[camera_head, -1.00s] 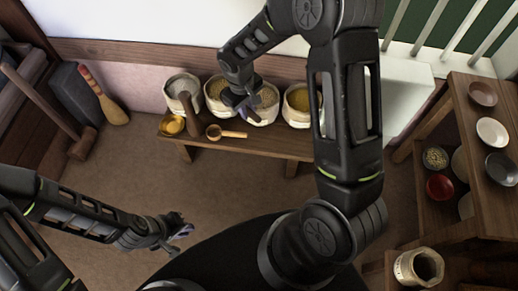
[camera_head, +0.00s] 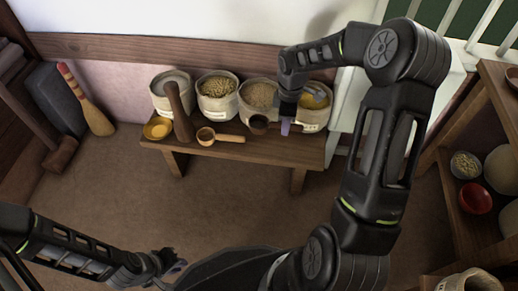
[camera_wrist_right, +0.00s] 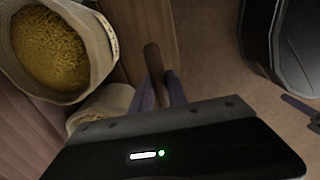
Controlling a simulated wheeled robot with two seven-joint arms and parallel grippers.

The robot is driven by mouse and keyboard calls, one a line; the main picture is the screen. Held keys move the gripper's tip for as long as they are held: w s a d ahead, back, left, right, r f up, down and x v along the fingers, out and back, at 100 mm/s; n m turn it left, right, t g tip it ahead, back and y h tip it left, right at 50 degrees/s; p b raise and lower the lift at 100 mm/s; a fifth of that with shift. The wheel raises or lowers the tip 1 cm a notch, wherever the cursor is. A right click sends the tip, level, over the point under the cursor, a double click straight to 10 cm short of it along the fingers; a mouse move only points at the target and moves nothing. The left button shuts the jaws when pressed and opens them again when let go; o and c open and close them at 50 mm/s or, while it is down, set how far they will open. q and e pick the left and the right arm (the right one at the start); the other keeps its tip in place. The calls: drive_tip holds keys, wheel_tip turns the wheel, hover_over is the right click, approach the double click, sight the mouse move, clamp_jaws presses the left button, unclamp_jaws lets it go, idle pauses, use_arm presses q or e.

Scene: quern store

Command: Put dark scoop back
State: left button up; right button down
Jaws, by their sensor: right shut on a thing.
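The dark scoop (camera_head: 260,123) is in front of the third sack, near the bench top; I cannot tell whether it touches the bench. My right gripper (camera_head: 287,125) is shut on its handle, which points right in the head view. In the right wrist view the dark handle (camera_wrist_right: 152,58) runs between the purple fingers of my right gripper (camera_wrist_right: 160,92); the bowl is not visible there. My left gripper (camera_head: 172,262) is low over the floor, away from the bench; its finger gap is too small to judge.
The bench (camera_head: 240,152) carries a flour sack (camera_head: 170,95), two grain sacks (camera_head: 217,98) and a yellow-grain sack (camera_head: 315,112), also in the wrist view (camera_wrist_right: 60,45). A shelf (camera_head: 460,130) stands right.

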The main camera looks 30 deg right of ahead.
drive_tip(key=b, duration=0.2)
hover_over(283, 150)
drive_tip(key=shift+f, duration=2.5)
drive_tip(key=shift+f+b, duration=1.2)
drive_tip(key=shift+f, duration=1.3)
drive_tip(key=shift+f, duration=0.1)
drive_tip(key=c, duration=1.3)
unclamp_jaws()
